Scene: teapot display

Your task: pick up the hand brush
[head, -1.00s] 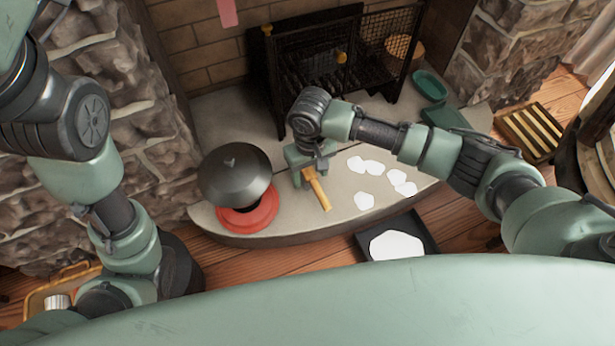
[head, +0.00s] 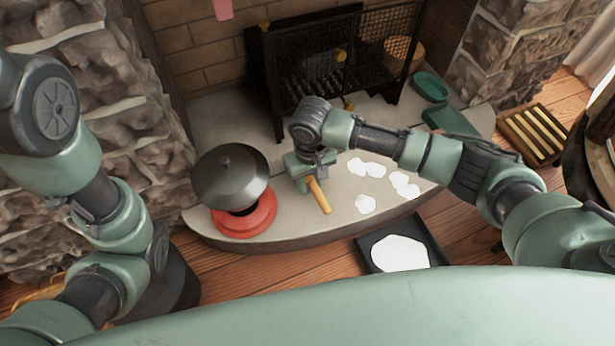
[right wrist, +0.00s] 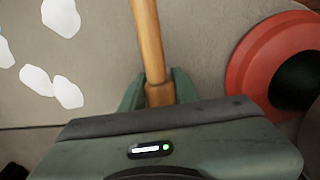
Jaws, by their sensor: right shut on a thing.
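The hand brush (head: 318,194) shows as a yellow-brown wooden handle over the grey stone hearth. My right gripper (head: 309,181) is shut on this handle. In the right wrist view the handle (right wrist: 148,45) runs up from between the two green fingers of the right gripper (right wrist: 158,94). The brush's head is hidden by my gripper and wrist in both views. I cannot tell whether the brush touches the hearth. My left arm is at the left of the head view, and its gripper is not visible.
A black pan (head: 428,238) lies on the floor in front. A black fire screen (head: 385,45) stands behind.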

